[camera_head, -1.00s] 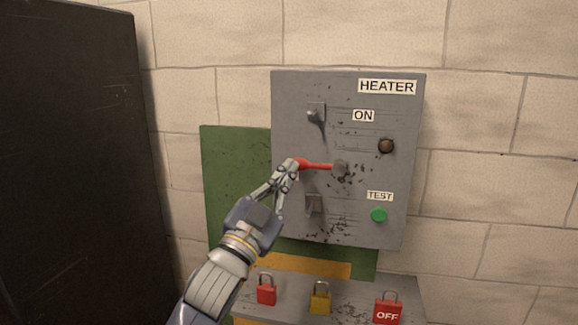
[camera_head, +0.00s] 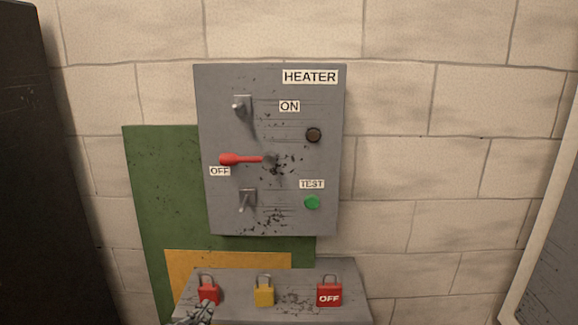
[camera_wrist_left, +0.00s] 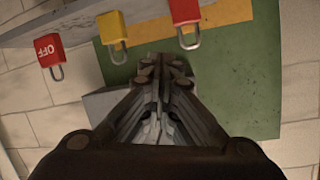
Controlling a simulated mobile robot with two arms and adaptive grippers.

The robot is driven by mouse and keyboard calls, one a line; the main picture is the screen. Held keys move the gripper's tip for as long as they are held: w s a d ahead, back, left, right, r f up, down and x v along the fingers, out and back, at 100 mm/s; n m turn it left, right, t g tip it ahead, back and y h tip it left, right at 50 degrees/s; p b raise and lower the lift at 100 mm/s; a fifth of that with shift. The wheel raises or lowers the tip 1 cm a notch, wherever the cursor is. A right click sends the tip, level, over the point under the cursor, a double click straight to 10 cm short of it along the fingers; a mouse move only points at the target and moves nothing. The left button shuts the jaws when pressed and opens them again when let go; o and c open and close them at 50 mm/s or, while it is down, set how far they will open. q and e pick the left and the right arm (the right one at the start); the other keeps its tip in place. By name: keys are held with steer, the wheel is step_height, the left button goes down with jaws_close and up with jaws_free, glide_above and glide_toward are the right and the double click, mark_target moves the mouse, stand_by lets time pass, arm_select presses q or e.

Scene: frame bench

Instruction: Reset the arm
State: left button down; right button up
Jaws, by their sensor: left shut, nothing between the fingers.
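My left gripper (camera_head: 197,312) is at the bottom edge of the head view, low and away from the heater panel, partly cut off by the frame. In the left wrist view the left gripper (camera_wrist_left: 160,68) is shut with nothing between its fingers. It overlaps the red padlock (camera_head: 208,290) at the left of the shelf in the head view; I cannot tell whether they touch. The grey HEATER panel (camera_head: 225,215) has a red-handled lever (camera_head: 238,159), which points left just above the OFF label (camera_head: 220,171). My right gripper is not in view.
A yellow padlock (camera_head: 264,293) and a red OFF padlock (camera_head: 329,296) stand on the grey shelf (camera_head: 345,277). The panel has a green TEST button (camera_head: 312,202) and a dark round fitting (camera_head: 313,135). A dark cabinet (camera_head: 45,180) stands left; the wall right of the panel is clear.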

arm_select(q)
steer(key=s+a+f+n+g+y, duration=0.1)
steer(key=s+f+g, duration=0.5)
steer(key=s+f, duration=0.6)
steer(key=s+a+f+n+g, duration=0.1)
steer(key=s+f+g, duration=0.55)
steer(key=s, duration=0.95)
step_height(320, 180, down, 26)
steer(key=s+f, duration=0.1)
steer(key=s+a+f+p, duration=0.1)
steer(key=s+a+f, duration=0.2)
steer(key=s+f, duration=1.2)
steer(key=shift+s+g+y+p, duration=0.3)
steer(key=shift+s+g, duration=0.15)
steer(key=shift+s, duration=0.65)
steer(key=shift+a+f, duration=0.1)
